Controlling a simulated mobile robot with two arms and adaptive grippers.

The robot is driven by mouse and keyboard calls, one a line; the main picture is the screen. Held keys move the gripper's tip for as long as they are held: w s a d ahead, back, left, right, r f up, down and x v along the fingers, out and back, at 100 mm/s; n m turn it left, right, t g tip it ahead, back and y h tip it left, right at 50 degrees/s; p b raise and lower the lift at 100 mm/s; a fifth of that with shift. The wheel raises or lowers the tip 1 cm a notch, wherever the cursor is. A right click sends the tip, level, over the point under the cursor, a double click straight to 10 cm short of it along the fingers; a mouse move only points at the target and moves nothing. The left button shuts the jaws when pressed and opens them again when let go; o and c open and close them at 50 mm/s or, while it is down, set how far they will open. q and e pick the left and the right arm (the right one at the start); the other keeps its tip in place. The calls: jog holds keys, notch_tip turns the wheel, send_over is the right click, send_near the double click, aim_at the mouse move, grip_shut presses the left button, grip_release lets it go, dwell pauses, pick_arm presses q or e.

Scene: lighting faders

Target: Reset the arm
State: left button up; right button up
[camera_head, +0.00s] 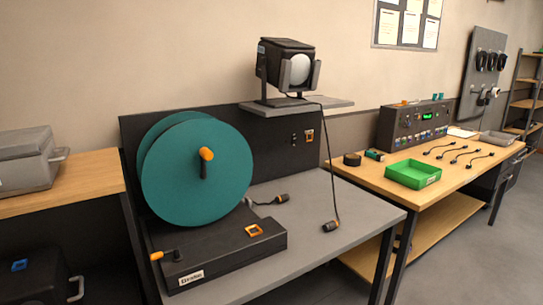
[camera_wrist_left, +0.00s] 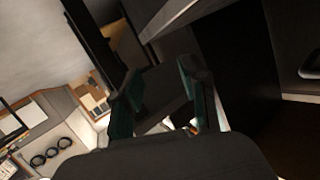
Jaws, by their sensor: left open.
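My left gripper (camera_wrist_left: 158,78) shows in the left wrist view. Its two dark fingers with teal pads are apart, and I see nothing held between them. Dark surfaces and a grey slanted edge lie beyond the fingers; I cannot tell which pieces of furniture they belong to. Neither arm nor gripper shows in the head view. There, a large teal cable reel (camera_head: 196,172) with an orange knob stands on a black base (camera_head: 222,250) on the grey table (camera_head: 330,205).
A stage light (camera_head: 285,65) stands on a shelf, its cable hanging to the table. On the wooden bench (camera_head: 375,180) are a green tray (camera_head: 413,173), short cables and a control box (camera_head: 413,125). A grey case (camera_head: 28,160) sits at left. Floor shows at the lower right.

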pick_arm(q)
jog(key=s+d+f+n+g+y+p, duration=0.1)
jog(key=s+d+f+n+g+y, duration=0.15)
jog(key=s+f, duration=0.65)
jog(key=s+d+f+n+g+y+p, duration=0.1)
jog(key=s+d+f+g+y, duration=0.2)
jog(key=s+f, duration=0.65)
jog(key=s+d+f+g, duration=0.2)
jog(key=s+d+f, duration=0.1)
jog(key=s, duration=0.5)
jog(key=s+d+f+g, duration=0.3)
jog(key=s+d, duration=0.3)
jog(key=s, duration=0.2)
jog(key=s+d+f+g, duration=0.2)
jog(key=s+d+f, duration=0.2)
jog(key=s, duration=0.5)
jog(key=shift+d+f+n+p, duration=0.2)
jog(key=shift+f+n+p, duration=0.15)
jog(key=shift+f+p, duration=0.15)
jog(key=shift+w+g, duration=0.15)
jog(key=shift+g, duration=0.1)
